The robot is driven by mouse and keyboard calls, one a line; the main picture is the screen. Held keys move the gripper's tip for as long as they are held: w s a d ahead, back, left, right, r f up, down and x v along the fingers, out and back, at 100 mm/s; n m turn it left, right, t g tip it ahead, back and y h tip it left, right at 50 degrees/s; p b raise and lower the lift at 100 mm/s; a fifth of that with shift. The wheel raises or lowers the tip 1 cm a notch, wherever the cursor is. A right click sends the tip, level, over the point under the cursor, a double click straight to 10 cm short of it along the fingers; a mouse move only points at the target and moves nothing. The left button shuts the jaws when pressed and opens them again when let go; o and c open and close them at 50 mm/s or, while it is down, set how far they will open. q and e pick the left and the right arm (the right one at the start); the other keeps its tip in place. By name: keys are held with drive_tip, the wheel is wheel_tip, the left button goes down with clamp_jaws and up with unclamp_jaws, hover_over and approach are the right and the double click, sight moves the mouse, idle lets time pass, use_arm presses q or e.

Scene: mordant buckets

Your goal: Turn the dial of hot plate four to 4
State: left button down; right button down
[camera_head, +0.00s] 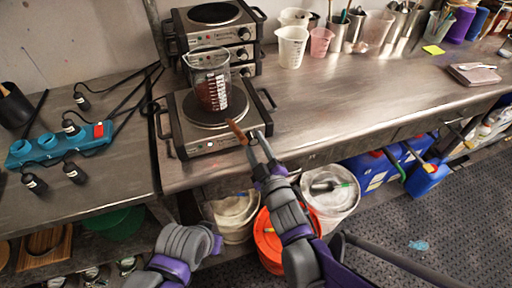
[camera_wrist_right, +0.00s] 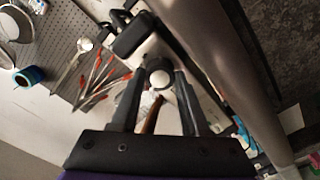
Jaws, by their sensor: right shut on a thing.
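A hot plate (camera_head: 181,134) stands at the front edge of the metal table. A glass beaker (camera_head: 211,85) of dark red liquid stands on its round plate. I cannot read a number on the hot plate. My right gripper (camera_head: 256,136) is at the right end of its front panel. In the right wrist view the fingers (camera_wrist_right: 158,77) are on both sides of a pale round dial (camera_wrist_right: 160,79). The fingers mostly hide the dial in the head view, and its setting cannot be read. My left arm shows at the bottom, but its fingers do not.
A brown stick-like piece (camera_head: 237,132) shows close beside the right fingers. Stacked hot plates (camera_head: 213,36) stand behind. Cups and beakers (camera_head: 292,46) line the back. A blue power strip (camera_head: 61,143) with black cables lies left. Buckets (camera_head: 330,190) stand below; the table's middle right is clear.

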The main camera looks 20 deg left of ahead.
drive_tip(key=m+b, duration=0.3)
drive_tip(key=m, duration=0.3)
drive_tip(key=shift+f, duration=0.15)
drive_tip(key=m+b, duration=0.3)
drive_tip(key=m, duration=0.3)
idle(0.3)
drive_tip(key=shift+c, duration=2)
unclamp_jaws()
drive_tip(key=shift+s, duration=0.1)
drive_tip(key=v, duration=1)
drive_tip(key=shift+s+d, duration=0.25)
drive_tip(key=shift+d, duration=0.05)
